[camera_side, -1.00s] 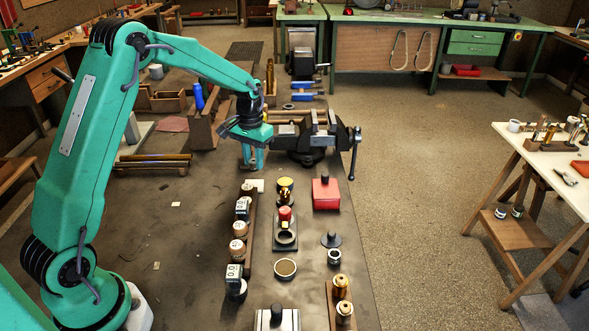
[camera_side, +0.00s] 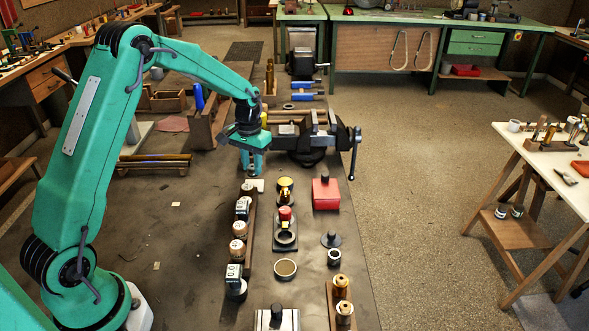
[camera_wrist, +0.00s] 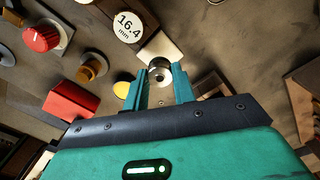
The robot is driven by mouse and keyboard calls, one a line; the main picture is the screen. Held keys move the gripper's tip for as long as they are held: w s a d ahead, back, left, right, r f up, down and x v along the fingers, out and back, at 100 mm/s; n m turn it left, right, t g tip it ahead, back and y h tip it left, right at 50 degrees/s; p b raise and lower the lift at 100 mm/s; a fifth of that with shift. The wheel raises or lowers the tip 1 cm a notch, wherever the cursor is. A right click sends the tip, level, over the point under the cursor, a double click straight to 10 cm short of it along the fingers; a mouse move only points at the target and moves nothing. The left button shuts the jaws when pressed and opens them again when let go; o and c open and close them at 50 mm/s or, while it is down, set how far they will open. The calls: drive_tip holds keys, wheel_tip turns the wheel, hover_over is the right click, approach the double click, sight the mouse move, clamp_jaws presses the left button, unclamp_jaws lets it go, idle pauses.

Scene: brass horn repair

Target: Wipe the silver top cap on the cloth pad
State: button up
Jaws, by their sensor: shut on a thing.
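My gripper (camera_side: 252,172) reaches down over the pale cloth pad (camera_side: 257,185) at the far end of the row of parts. In the wrist view my gripper (camera_wrist: 163,80) has its two teal fingers on either side of the round silver top cap (camera_wrist: 159,66). It is shut on the cap. The cloth pad (camera_wrist: 151,45) shows just beyond the cap in that view. I cannot tell whether the cap touches the pad.
A yellow-topped part (camera_side: 285,183) and a red box (camera_side: 326,193) stand to the right. A bench vise (camera_side: 305,140) is just behind. The bench left of the pad is mostly clear.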

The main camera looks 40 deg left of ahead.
sight(254, 183)
drive_tip(key=shift+f, duration=1.85)
drive_tip(key=shift+f, duration=0.15)
drive_tip(key=shift+w+a, duration=0.35)
drive_tip(key=shift+a, duration=0.05)
idle(0.6)
drive_tip(key=shift+s+d, duration=0.25)
drive_tip(key=shift+d, duration=0.05)
drive_tip(key=shift+s+d, duration=0.45)
idle(0.3)
drive_tip(key=shift+w+a, duration=0.15)
drive_tip(key=shift+w+a, duration=0.35)
drive_tip(key=shift+a, duration=0.05)
drive_tip(key=shift+w+a, duration=0.2)
idle(0.4)
